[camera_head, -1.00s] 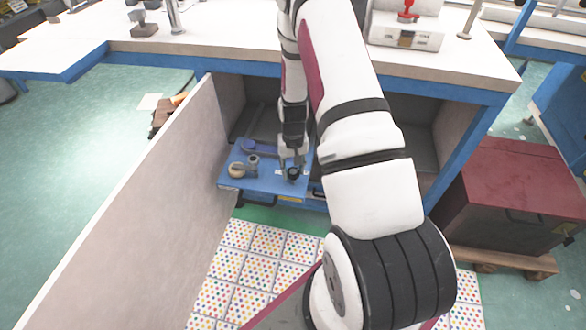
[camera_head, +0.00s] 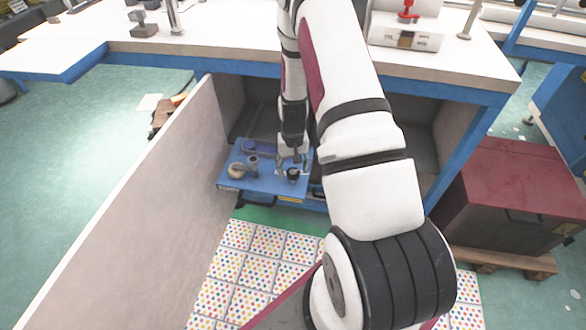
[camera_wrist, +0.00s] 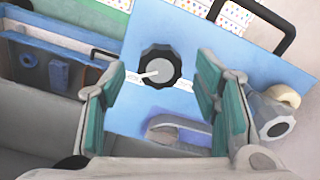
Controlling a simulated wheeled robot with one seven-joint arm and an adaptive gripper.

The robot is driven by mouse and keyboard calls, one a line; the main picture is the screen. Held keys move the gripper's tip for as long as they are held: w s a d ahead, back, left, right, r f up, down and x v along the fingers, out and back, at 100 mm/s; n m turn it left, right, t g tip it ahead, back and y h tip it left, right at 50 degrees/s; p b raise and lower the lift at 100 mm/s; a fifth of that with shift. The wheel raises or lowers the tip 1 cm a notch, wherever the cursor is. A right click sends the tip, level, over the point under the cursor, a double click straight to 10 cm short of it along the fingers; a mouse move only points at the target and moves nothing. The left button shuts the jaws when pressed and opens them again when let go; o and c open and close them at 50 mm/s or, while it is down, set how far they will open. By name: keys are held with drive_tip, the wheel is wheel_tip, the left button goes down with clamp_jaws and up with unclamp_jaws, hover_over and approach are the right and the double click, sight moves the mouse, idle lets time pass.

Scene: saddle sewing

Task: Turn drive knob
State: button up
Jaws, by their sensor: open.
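The drive knob (camera_wrist: 160,68) is a black scalloped knob with a grey centre and a white pointer. It stands on a blue panel (camera_wrist: 250,55) that is pulled out of the bench cabinet. In the head view the knob (camera_head: 292,174) is near the panel's right front corner. My gripper (camera_wrist: 160,105) is open and empty in the wrist view, its green-padded fingers apart. The knob appears between and beyond the fingertips, with no visible contact. In the head view my gripper (camera_head: 290,160) is just behind the knob, partly hidden by my arm.
A beige roller on a grey mount (camera_wrist: 275,108) stands on the panel beside one finger, and in the head view (camera_head: 238,169). A grey lever-like part (camera_wrist: 180,132) lies near the fingers. A cabinet door (camera_head: 150,200) stands open at left. A red-topped box (camera_head: 515,190) is at right.

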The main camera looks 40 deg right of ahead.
wheel_tip(320, 180, up, 12)
drive_tip(key=shift+f, duration=0.25)
idle(0.6)
wheel_tip(320, 180, up, 9)
drive_tip(key=n, duration=0.1)
hover_over(293, 171)
drive_tip(key=s+a, duration=0.1)
drive_tip(key=a, duration=0.4)
drive_tip(key=s+a+r+n, duration=0.1)
drive_tip(key=s+a+r, duration=0.25)
drive_tip(key=r, duration=0.25)
drive_tip(key=s+a+r+n, duration=0.1)
drive_tip(key=s+a+r, duration=0.25)
drive_tip(key=r, duration=0.25)
drive_tip(key=s+a+r+n, duration=0.1)
drive_tip(key=s+a+r, duration=0.2)
drive_tip(key=s, duration=0.4)
drive_tip(key=s+a+r+n, duration=0.1)
drive_tip(key=s+a+r, duration=0.15)
drive_tip(key=s, duration=0.55)
drive_tip(key=s+a+r+n, duration=0.1)
drive_tip(key=s+a+r, duration=0.1)
drive_tip(key=s+a, duration=0.35)
wheel_tip(293, 171, up, 21)
drive_tip(key=d+t+p, duration=0.1)
drive_tip(key=t+p, duration=0.3)
drive_tip(key=p, duration=1.5)
drive_tip(key=shift+s, duration=0.45)
drive_tip(key=shift+d+f, duration=0.1)
